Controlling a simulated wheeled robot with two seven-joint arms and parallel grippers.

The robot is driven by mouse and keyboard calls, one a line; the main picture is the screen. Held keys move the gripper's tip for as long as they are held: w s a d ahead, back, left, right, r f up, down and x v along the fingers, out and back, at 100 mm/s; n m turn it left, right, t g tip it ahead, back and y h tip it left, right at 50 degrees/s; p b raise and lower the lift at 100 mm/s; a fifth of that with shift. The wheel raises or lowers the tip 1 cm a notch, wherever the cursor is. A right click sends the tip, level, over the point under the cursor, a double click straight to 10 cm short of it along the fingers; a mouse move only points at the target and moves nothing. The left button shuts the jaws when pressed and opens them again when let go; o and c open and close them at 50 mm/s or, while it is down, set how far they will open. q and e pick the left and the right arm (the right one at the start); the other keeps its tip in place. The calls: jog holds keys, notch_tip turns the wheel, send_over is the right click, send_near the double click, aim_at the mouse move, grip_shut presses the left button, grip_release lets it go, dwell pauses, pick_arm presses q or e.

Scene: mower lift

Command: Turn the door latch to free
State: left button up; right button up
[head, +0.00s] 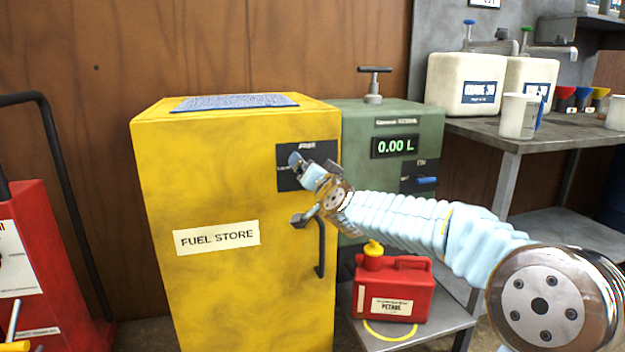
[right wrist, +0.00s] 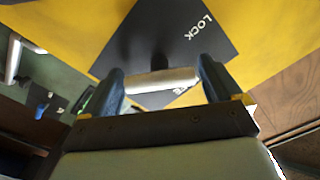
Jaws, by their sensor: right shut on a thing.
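The yellow fuel store cabinet (head: 235,285) has a dark latch plate (head: 290,182) on its door, with one word at the top and another at the left, both too small to read surely. My right gripper (head: 300,165) is in front of the plate and hides the latch in the head view. In the right wrist view, the pale metal latch handle (right wrist: 162,81) lies between the fingers of my right gripper (right wrist: 160,88), which is shut on it. The word LOCK shows on the plate (right wrist: 180,30); another word is partly covered by the handle. My left gripper is not in view.
A black door handle (head: 321,250) is below the latch. A green dispenser (head: 362,125) reading 0.00 L stands right of the cabinet, with a red petrol can (head: 410,282) on a low stand in front. A red machine (head: 40,255) is at left, a bench (head: 480,128) at right.

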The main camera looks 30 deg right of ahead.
jog(key=m+b, duration=0.2)
jog(key=m, duration=0.3)
jog(key=shift+f+m+b, duration=0.1)
jog(key=shift+m+b, duration=0.2)
jog(key=m+b, duration=0.1)
jog(key=m, duration=0.4)
jog(key=shift+d+b, duration=0.1)
jog(key=shift+b, duration=0.25)
jog(key=shift+m, duration=0.3)
jog(key=o, duration=0.7)
